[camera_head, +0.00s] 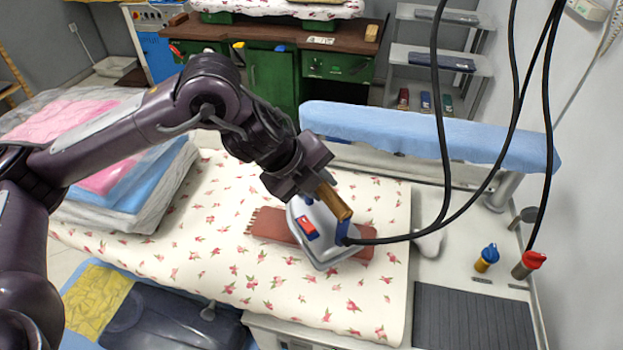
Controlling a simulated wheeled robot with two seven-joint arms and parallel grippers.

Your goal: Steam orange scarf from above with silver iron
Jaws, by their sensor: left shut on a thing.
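The orange scarf (272,224) lies flat on the floral cloth of the ironing table (190,265), its fringed end to the left. The silver iron (325,249) is above the middle of the scarf and hides part of it. I cannot tell whether it touches the scarf. My left gripper (318,186) is shut on the iron's wooden handle (334,203). A black hose runs from the iron to the right and up. My right gripper is not in view.
A blue padded sleeve board (430,135) stands behind the scarf. Folded pink and blue textiles (125,185) are stacked at left. A yellow-and-blue bottle (486,258), a red-capped bottle (528,264) and a dark ribbed mat (472,318) are at right. Black hoses hang at right.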

